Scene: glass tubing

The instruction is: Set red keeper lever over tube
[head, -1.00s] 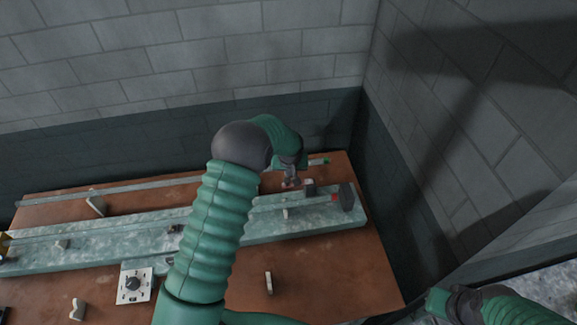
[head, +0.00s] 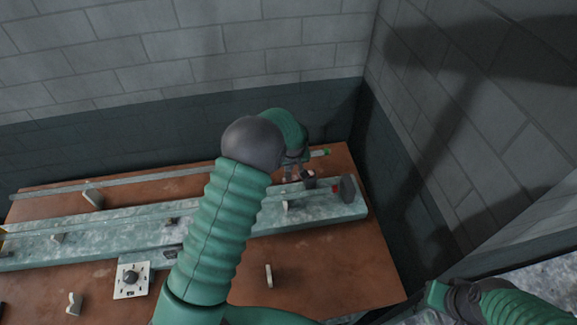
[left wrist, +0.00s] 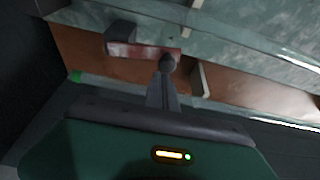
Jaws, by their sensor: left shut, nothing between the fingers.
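The red keeper lever (left wrist: 140,50) shows in the left wrist view as a short reddish bar beside a dark block (left wrist: 120,35). My left gripper (left wrist: 167,62) has its fingers shut and empty, at the bar's right end; I cannot tell whether they touch it. In the head view my left gripper (head: 292,173) is at the rear edge of the pale green bed (head: 320,212), beside a small dark block (head: 309,180). The glass tube (head: 100,221) appears to run along the bed, partly hidden by my left arm. My right arm shows at lower right; its fingers are not seen.
A grey end block (head: 348,189) with a red spot stands at the bed's right end. A thin rail (head: 150,179) lies behind the bed. A white plate with a knob (head: 131,280) and a small pale peg (head: 269,275) are in front. The brown table's (head: 335,270) front right is clear.

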